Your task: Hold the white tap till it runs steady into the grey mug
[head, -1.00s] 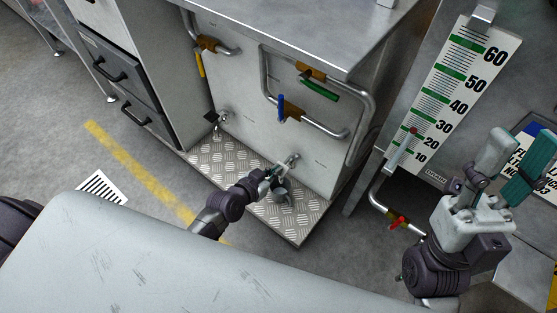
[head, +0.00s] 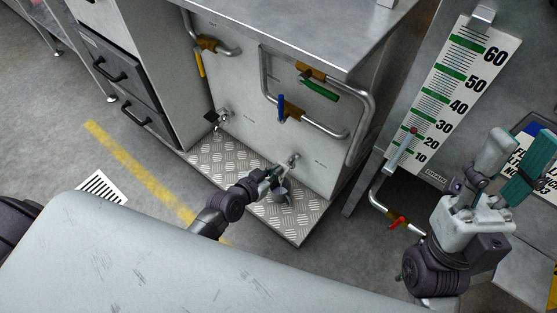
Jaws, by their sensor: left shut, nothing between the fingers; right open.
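The white tap (head: 289,162) sticks out low on the front of the metal cabinet. Its handle is mostly hidden by my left gripper. The grey mug (head: 281,194) stands below its outlet on the tread-plate step, partly covered by the gripper. My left gripper (head: 273,173) is shut with nothing between its fingers, right at the tap and just above the mug. I cannot tell whether it touches the handle, and no water stream can be made out. My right gripper (head: 513,165) is open and empty, raised at the right.
A second tap (head: 220,116) with a dark handle sits further left on the cabinet. Valves with blue (head: 281,107), green (head: 319,90) and yellow (head: 200,64) levers are above. A level scale (head: 452,95) and a red-handled valve (head: 398,221) are at the right. The tread-plate step (head: 232,158) is otherwise clear.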

